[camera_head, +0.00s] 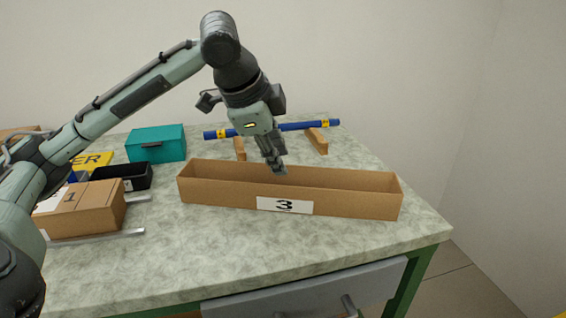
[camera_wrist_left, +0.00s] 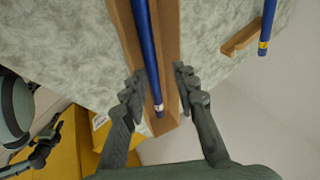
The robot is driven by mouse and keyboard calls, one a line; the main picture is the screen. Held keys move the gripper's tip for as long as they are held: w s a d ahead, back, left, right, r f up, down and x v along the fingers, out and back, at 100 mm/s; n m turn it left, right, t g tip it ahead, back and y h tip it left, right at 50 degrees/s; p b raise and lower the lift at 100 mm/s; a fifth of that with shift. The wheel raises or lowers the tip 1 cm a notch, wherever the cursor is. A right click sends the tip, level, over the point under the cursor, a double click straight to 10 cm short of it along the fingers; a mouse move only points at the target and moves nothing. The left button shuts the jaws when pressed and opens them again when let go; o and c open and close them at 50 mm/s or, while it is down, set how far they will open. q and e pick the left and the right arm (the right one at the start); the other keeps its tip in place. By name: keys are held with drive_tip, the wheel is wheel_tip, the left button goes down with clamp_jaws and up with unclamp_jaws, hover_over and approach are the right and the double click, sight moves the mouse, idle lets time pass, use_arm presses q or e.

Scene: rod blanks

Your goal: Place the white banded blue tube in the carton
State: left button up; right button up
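The white banded blue tube (camera_wrist_left: 149,50) lies lengthwise inside the long brown carton (camera_wrist_left: 121,18) in the left wrist view, its white-banded end near the carton's end wall. In the head view the carton (camera_head: 340,198), labelled 3, stands on the table; its front wall hides the tube. My left gripper (camera_head: 279,170) points down at the middle of the carton. In the left wrist view my left gripper (camera_wrist_left: 161,80) has its fingers apart, one on each side of the tube, not closed on it. My right gripper is absent from the head view; small dark arm parts show at the wrist view's lower left, unclear.
A blue tube with yellow bands (camera_head: 300,126) rests on two wooden supports (camera_head: 317,141) behind the carton. At left are a teal box (camera_head: 156,143), a black bin (camera_head: 133,177) and a carton labelled 1 (camera_head: 90,208). The table front (camera_head: 220,250) is clear.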

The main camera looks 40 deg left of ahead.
use_arm(q)
drive_tip(key=p+v, duration=0.1)
drive_tip(key=v, duration=0.7)
use_arm(e)
drive_tip(key=shift+s+f, duration=0.2)
drive_tip(key=shift+f, duration=0.45)
drive_tip(key=shift+s+f, duration=0.25)
drive_tip(key=shift+f, duration=0.45)
drive_tip(key=shift+s+f, duration=0.2)
drive_tip(key=shift+f, duration=0.45)
